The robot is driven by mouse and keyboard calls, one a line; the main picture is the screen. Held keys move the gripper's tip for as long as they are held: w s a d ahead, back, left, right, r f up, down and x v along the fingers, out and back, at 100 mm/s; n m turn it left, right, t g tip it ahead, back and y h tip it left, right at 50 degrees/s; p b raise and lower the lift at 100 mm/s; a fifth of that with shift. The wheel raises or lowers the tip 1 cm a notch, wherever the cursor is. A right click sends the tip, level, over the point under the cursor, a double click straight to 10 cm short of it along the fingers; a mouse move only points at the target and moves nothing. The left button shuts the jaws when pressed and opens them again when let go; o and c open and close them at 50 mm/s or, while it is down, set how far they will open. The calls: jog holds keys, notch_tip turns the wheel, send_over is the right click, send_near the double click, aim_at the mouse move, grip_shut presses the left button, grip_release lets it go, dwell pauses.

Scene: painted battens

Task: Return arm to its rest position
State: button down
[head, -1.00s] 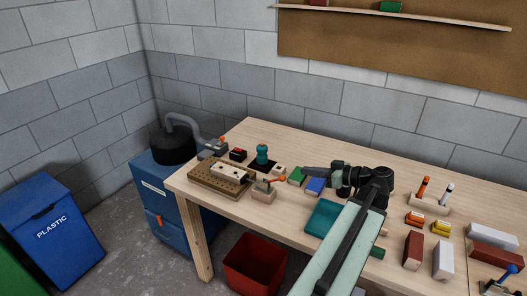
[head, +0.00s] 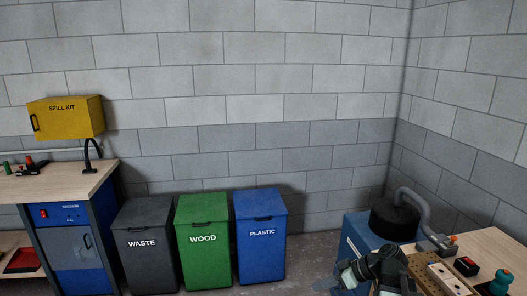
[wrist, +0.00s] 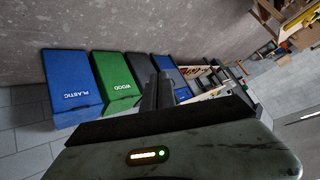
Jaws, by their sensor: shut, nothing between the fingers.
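My gripper (head: 326,284) is at the bottom of the head view, left of the workbench's near corner, over the floor and clear of the bench objects. In the wrist view my gripper (wrist: 157,80) points out over the floor. Its fingers are together and nothing shows between them. Part of my dark wrist shows in the head view; the rest of the arm is cut off by the lower edge.
A waste bin (head: 147,245), a wood bin (head: 203,240) and a plastic bin (head: 261,236) stand along the wall. A workbench (head: 502,243) with a perforated block is at right. Another bench (head: 75,184) stands at left under a yellow spill kit box (head: 66,117).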

jog(key=s+a+f+m+g+h, duration=0.1)
jog(key=s+a+f+g+h, duration=0.2)
jog(key=a, duration=0.4)
jog(key=s+a+f+m+g+h, duration=0.1)
jog(key=a+f+h, duration=0.25)
jog(key=a, duration=0.35)
jog(key=d+f+m+h, duration=0.2)
jog(key=d+m, duration=0.4)
jog(key=d, duration=0.1)
jog(key=shift+s+m+h, duration=0.15)
jog(key=shift+m+h, duration=0.2)
jog(key=shift+m, duration=0.05)
